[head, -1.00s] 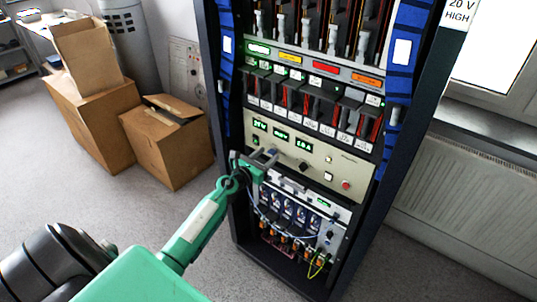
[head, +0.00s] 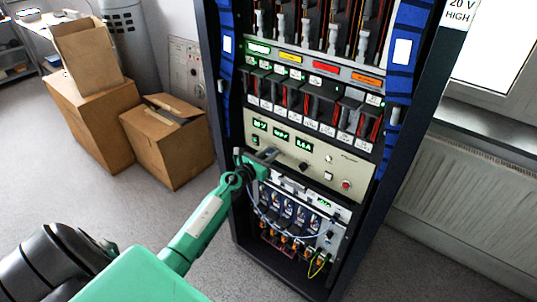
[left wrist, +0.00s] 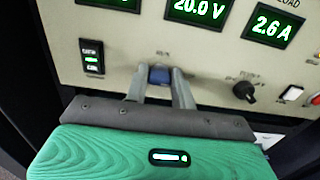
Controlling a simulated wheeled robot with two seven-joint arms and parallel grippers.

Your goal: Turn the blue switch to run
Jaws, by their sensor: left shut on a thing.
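The blue switch (left wrist: 159,75) sits on the beige panel in the left wrist view, under the middle green display. My left gripper (left wrist: 160,85) has one finger on each side of it and is shut on it. My right gripper is not in view.
A black knob (left wrist: 244,91) stands right of the switch, and a black rocker switch (left wrist: 92,57) left of it. A red button (head: 346,184) is farther right on the panel. Cables and modules (head: 290,215) fill the rack below. Cardboard boxes (head: 168,140) stand on the floor left.

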